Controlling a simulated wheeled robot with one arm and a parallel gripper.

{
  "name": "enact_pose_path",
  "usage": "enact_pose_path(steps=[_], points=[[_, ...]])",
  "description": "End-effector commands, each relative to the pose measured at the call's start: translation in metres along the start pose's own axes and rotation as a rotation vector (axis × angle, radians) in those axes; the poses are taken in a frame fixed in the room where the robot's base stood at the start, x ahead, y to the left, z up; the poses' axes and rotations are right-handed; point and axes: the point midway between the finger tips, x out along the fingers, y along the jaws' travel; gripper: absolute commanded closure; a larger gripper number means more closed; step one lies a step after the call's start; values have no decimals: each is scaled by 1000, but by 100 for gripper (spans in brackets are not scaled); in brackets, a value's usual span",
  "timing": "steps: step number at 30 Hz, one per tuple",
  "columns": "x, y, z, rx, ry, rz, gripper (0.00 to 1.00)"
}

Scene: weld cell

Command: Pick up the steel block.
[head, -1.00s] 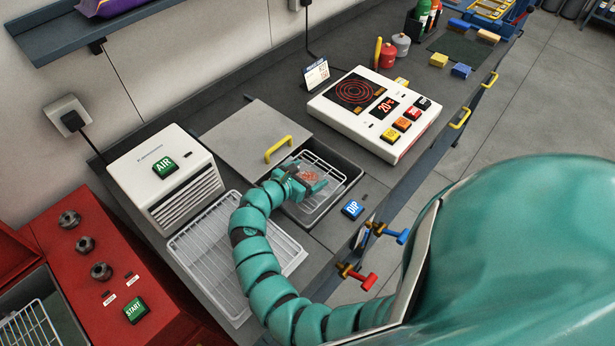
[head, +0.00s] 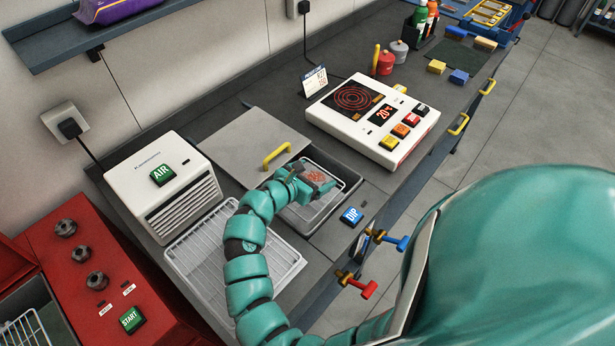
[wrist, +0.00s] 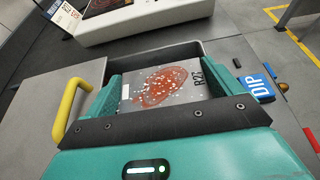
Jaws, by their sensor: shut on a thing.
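The steel block (wrist: 160,86) is a flat grey piece with a rusty red patch, pale specks and "R27" printed near its right edge. My gripper (head: 309,186) is over the open dip tank (head: 347,190), and its teal fingers are shut on the block from both sides. In the head view the block (head: 316,178) shows as a small reddish top between the fingers. The wire basket (head: 292,217) is in the tank below. The block's underside is hidden, so I cannot tell whether it touches the basket.
A grey lid with a yellow handle (head: 277,154) lies left of the tank. A wire rack (head: 215,262) is in front, beside the white AIR unit (head: 160,185). The hot plate (head: 390,135) stands behind right. A blue DIP button (head: 352,216) is right of the tank.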

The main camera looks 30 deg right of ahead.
Motion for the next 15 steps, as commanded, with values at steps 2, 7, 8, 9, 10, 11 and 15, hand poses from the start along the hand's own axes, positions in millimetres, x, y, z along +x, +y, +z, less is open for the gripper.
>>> enact_pose_path(steps=[2,7,8,9,10,11,15], points=[[-7,-8,10,5,-3,3,65],[-18,-30,21,4,-3,4,65],[-19,-35,22,6,-3,3,65],[-21,-40,24,5,-3,3,65],[-23,-44,26,5,-3,4,65],[-25,-48,27,4,-3,4,65],[-32,-67,33,4,-3,3,65]])
